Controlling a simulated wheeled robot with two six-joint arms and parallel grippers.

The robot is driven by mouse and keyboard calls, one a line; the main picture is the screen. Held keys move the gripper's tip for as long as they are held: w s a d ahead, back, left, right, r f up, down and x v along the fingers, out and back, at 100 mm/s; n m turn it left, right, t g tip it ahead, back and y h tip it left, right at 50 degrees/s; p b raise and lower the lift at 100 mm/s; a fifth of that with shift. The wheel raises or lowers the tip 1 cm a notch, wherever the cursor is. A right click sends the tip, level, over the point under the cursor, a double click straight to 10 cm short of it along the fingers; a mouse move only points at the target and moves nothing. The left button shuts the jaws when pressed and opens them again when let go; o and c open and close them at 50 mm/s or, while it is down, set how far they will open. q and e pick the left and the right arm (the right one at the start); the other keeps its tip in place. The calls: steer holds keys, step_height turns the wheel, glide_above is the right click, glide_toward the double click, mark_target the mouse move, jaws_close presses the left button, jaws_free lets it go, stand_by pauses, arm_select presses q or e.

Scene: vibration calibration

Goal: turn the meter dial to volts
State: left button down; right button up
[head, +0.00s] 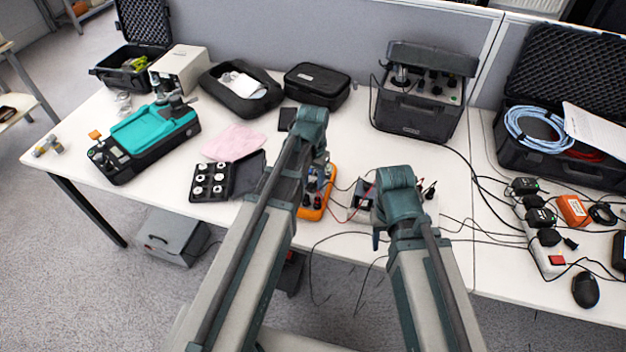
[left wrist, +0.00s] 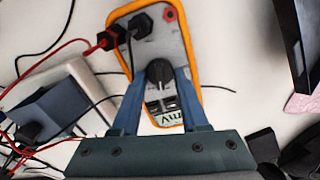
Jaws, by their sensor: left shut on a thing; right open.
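The meter (head: 312,212) has an orange edge and lies on the table, partly hidden behind my left arm in the head view. In the left wrist view the meter (left wrist: 197,50) shows a grey face, black and red plugs at its top, and a display (left wrist: 165,118) with letters like "mV", upside down. My left gripper (left wrist: 161,76) is shut on the black dial (left wrist: 161,70), one blue finger on each side. The dial's exact setting is not readable. My right gripper (head: 385,222) is open and empty, right of the meter; its fingers are mostly hidden.
Thin red and black leads run from the meter to a small dark box (left wrist: 48,112). A black sample case (head: 212,180) lies left of the meter. A large dark instrument (head: 420,115) stands behind. Power strips (head: 545,245) and cables lie at right.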

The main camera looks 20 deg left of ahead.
mark_target(313, 183)
arm_select(q)
steer(key=shift+n, duration=1.1)
steer(key=shift+c, duration=2.1)
jaws_free()
steer(key=shift+r, duration=0.15)
arm_select(e)
steer(key=shift+r, duration=0.15)
arm_select(q)
step_height(313, 183, up, 14)
steer(key=p, duration=1.3)
steer(key=shift+f+p, duration=0.25)
steer(key=shift+p, duration=0.15)
arm_select(e)
step_height(313, 183, up, 14)
steer(key=shift+f, duration=0.2)
steer(key=shift+f, duration=0.1)
